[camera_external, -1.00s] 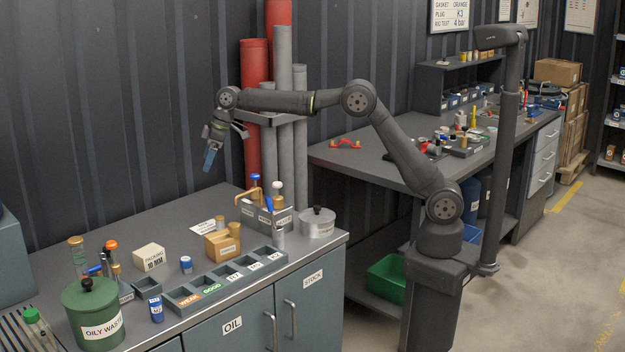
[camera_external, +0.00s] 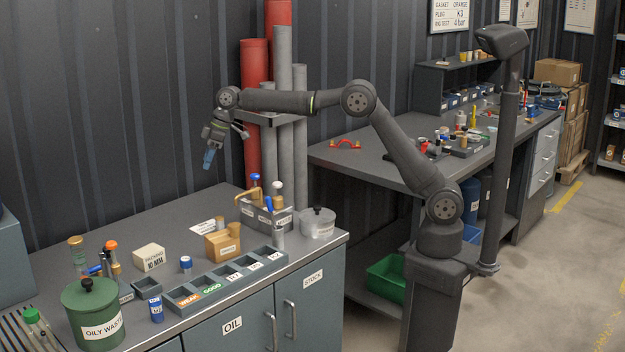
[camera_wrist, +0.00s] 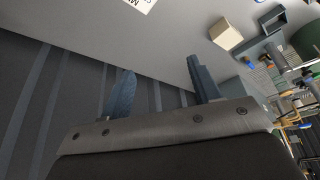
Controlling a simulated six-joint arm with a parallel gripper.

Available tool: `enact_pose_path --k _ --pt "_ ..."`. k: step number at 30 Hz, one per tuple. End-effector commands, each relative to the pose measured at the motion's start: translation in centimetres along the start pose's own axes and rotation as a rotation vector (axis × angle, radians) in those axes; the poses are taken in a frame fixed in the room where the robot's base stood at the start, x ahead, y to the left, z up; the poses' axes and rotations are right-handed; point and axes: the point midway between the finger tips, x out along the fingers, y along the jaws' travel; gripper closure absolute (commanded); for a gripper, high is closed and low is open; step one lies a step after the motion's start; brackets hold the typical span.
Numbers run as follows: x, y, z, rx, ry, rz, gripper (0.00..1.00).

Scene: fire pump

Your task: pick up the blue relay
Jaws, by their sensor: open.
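A small upright blue piece with a pale label (camera_external: 156,308) stands at the front edge of the near bench, beside the green oily-waste can; it may be the blue relay, but its markings are too small to tell. Another small blue-and-white piece (camera_external: 186,264) stands farther back, behind the divided tray. My gripper (camera_external: 208,160) hangs above the back of the bench, well apart from both pieces. In the wrist view, its blue-grey fingers (camera_wrist: 160,85) are spread, with nothing between them.
The divided tray (camera_external: 190,299) runs along the bench front. The oily-waste can (camera_external: 92,315), a cream block (camera_external: 149,257), a wooden holder (camera_external: 222,244) and a grey caddy with tools (camera_external: 266,216) stand around it. Bare bench lies at the back left.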

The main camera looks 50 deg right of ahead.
Motion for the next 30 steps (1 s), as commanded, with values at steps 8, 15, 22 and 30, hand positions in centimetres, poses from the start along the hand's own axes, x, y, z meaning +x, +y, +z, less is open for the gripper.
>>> enact_pose_path --k 8,15,22,30 --pt "1.9 -2.8 -0.9 -0.024 0.040 -0.012 0.43" --pt "8.9 -15.7 -3.5 -0.096 0.241 -0.063 0.43" --pt "13.7 -29.0 -2.4 -0.128 0.448 -0.109 0.43" --pt "15.9 -41.2 2.6 -0.134 0.665 -0.132 0.43"
